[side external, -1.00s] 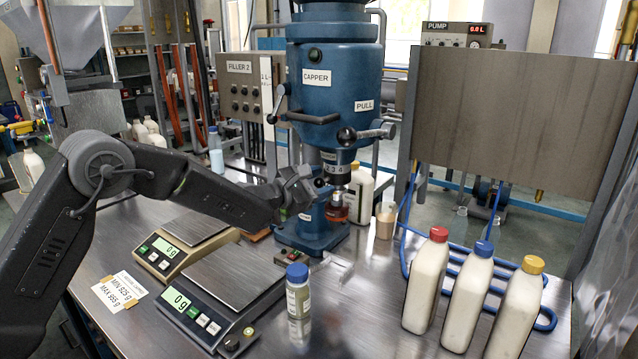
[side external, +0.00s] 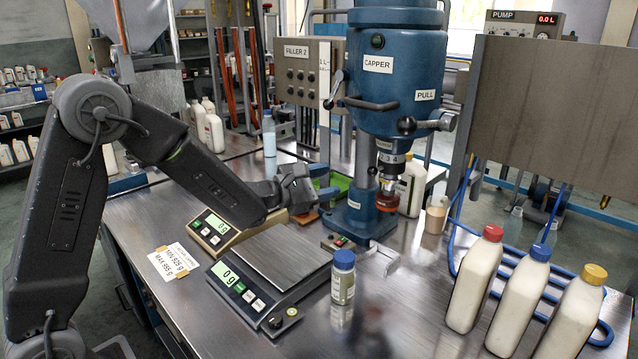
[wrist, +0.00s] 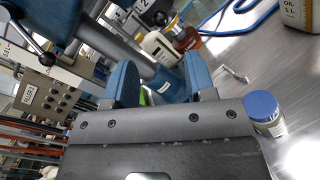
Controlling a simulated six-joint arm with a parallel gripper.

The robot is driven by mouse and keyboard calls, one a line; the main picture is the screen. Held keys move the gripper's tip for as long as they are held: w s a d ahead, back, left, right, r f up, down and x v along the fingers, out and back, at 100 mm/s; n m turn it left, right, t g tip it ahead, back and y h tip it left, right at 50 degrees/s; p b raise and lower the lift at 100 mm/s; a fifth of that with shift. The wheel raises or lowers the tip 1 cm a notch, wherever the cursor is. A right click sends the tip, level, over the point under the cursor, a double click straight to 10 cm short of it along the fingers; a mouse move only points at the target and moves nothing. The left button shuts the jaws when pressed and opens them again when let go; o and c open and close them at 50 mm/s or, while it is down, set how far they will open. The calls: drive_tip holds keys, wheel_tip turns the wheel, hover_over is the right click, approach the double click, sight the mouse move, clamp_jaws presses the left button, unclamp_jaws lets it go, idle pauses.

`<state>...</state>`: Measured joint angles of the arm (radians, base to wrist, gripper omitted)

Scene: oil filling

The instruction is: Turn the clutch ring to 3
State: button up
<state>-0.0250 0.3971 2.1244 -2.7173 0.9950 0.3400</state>
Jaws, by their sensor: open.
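The clutch ring (side external: 391,158) is a grey metal ring under the blue capper head (side external: 390,60), above the red-brown chuck (side external: 389,199). Its digits are too small to read now. My gripper (side external: 328,186) is left of the ring and lower in the side view, beside the capper's column, apart from the ring. In the wrist view my gripper (wrist: 163,80) shows two blue fingers spread apart with nothing held between them. The chuck also shows in the wrist view (wrist: 186,38), beyond the fingers.
Handles (side external: 428,124) stick out from the capper head. Two scales (side external: 290,255) stand below my forearm. A blue-capped sample bottle (side external: 343,277) stands in front. Several white bottles (side external: 477,282) stand at right beside a blue hose.

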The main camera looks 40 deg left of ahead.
drive_tip(key=shift+s+a, duration=0.25)
drive_tip(key=shift+s, duration=0.45)
drive_tip(key=shift+c, duration=0.6)
drive_tip(key=w+a+m+h, duration=0.1)
drive_tip(key=m, duration=0.1)
drive_tip(key=w+a+m, duration=0.1)
drive_tip(key=m, duration=0.1)
drive_tip(key=w+a+m+h, duration=0.1)
drive_tip(key=a, duration=0.1)
drive_tip(key=shift+w+a+f+m+h, duration=0.1)
drive_tip(key=shift+f+m+h, duration=0.1)
drive_tip(key=shift+m+h, duration=0.15)
drive_tip(key=c, duration=0.4)
drive_tip(key=a+m+h, duration=0.1)
drive_tip(key=m, duration=0.1)
drive_tip(key=a+f+m+g+h, duration=0.1)
drive_tip(key=a+m, duration=0.1)
drive_tip(key=m, duration=0.1)
drive_tip(key=a+f+m+h, duration=0.1)
drive_tip(key=m, duration=0.1)
drive_tip(key=shift+w+a+g+h, duration=0.25)
drive_tip(key=shift+w+a+g, duration=0.05)
drive_tip(key=shift+w+a, duration=0.1)
clamp_jaws()
drive_tip(key=m, duration=0.2)
approach(387, 166)
drive_tip(key=shift+w, duration=1.4)
drive_tip(key=shift+d+n+g+h, duration=0.25)
drive_tip(key=shift+d+g+h, duration=0.05)
drive_tip(key=shift+d+h, duration=0.1)
